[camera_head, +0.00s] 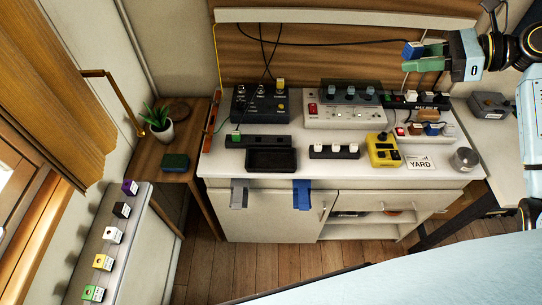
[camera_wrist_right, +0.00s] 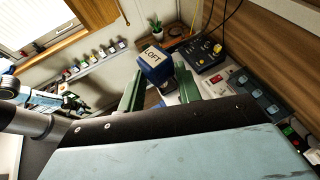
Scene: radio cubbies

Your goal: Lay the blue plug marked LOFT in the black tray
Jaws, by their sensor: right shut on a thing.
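The blue plug (camera_head: 412,50) is between the green fingers of my right gripper (camera_head: 422,55), held up above the back right of the counter. In the right wrist view the blue plug (camera_wrist_right: 157,72) shows a pale label reading LOFT, and my right gripper (camera_wrist_right: 160,90) is shut on it. The black tray (camera_head: 272,170) lies on the counter, left of the middle, well to the left of and below the plug. It looks empty. My left gripper (camera_wrist_right: 75,101) seems to show small at the left of the right wrist view; its jaws are unclear.
A black socket strip (camera_head: 258,141) stands behind the tray, with a dark console (camera_head: 262,104) further back. A grey radio unit (camera_head: 345,117), a yellow device (camera_head: 382,150) and a strip of white plugs (camera_head: 334,151) stand right of the tray. A black cable hangs along the wall.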

